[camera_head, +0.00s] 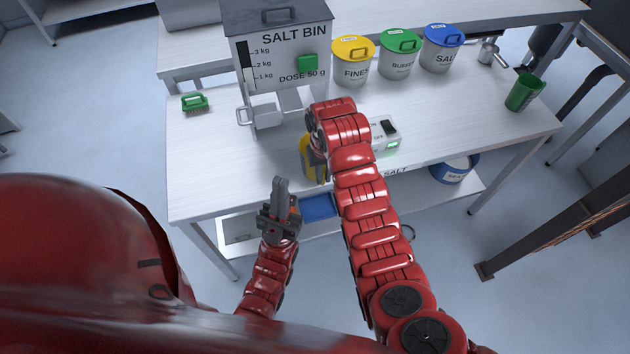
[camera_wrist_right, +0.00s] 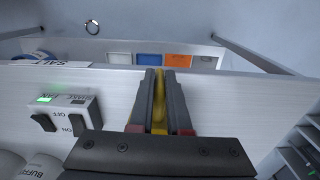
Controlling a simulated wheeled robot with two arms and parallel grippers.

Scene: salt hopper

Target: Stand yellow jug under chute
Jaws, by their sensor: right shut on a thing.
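The yellow jug (camera_head: 306,160) is at the front part of the bench in the head view, partly hidden by my right arm. My right gripper (camera_head: 318,158) is shut on it; in the right wrist view a yellow strip of the jug (camera_wrist_right: 159,115) shows between the two dark fingers (camera_wrist_right: 160,95). The grey salt bin (camera_head: 283,50) stands behind the jug. Its underside and chute are largely hidden, so I cannot tell how the jug lines up with the chute. My left gripper (camera_head: 281,190) is in front of the bench, empty, with its fingers seen nearly edge-on.
A metal cup (camera_head: 266,116) stands below the bin's left side. A green brush (camera_head: 194,102) lies at left. A switch box (camera_head: 385,136) with a green light is right of my right gripper. Lidded tubs stand at the back; a green cup (camera_head: 524,92) is at right.

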